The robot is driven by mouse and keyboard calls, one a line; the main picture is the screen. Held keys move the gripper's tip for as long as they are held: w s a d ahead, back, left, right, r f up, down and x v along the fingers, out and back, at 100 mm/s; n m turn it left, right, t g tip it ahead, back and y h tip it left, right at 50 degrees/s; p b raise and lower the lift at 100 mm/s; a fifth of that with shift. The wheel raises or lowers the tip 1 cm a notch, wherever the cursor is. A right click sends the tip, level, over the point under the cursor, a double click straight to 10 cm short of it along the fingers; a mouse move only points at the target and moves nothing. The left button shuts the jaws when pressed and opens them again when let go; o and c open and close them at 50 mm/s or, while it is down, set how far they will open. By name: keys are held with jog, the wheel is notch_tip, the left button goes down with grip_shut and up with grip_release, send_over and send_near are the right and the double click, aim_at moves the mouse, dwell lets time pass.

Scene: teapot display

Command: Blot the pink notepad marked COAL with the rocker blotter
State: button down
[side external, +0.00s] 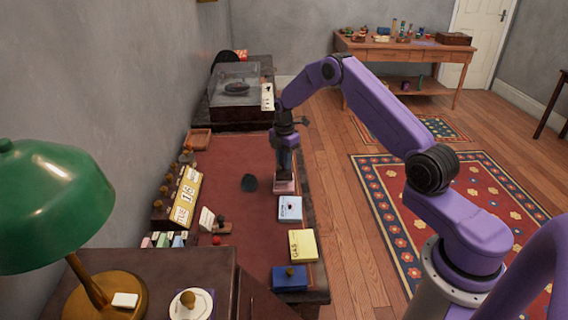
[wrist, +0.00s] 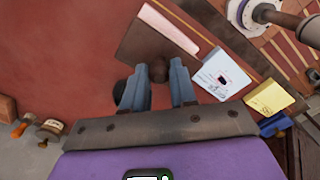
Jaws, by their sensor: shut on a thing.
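My gripper (wrist: 158,88) is shut on the round brown knob of the rocker blotter (wrist: 140,38), which has a flat dark-brown top. In the side view my gripper (side external: 285,168) points down over the red desk top. The pink notepad (wrist: 172,27) shows as a pale pink strip beyond the blotter in the wrist view. The blotter covers much of it, and no lettering on it can be read. In the side view the pink notepad (side external: 284,188) lies below the gripper. Whether the blotter touches the paper is hard to tell.
A pale blue notepad (side external: 290,209) with a dark ink spot lies nearer the side camera. A calendar (side external: 183,196) stands along the wall.

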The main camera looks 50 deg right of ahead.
jog(key=shift+r, duration=2.65)
jog(key=shift+s+a+r, duration=0.1)
jog(key=shift+a+r, duration=0.1)
jog(key=shift+a, duration=0.05)
jog(key=s+a+r+m, duration=0.4)
jog(key=s+a+m, duration=0.3)
jog(key=s+m, duration=0.1)
jog(key=s+a+r+m, duration=0.5)
jog(key=s+a+m, duration=0.3)
jog(key=s+m, duration=0.1)
jog(key=shift+s+m, duration=0.2)
jog(key=shift+m, duration=0.1)
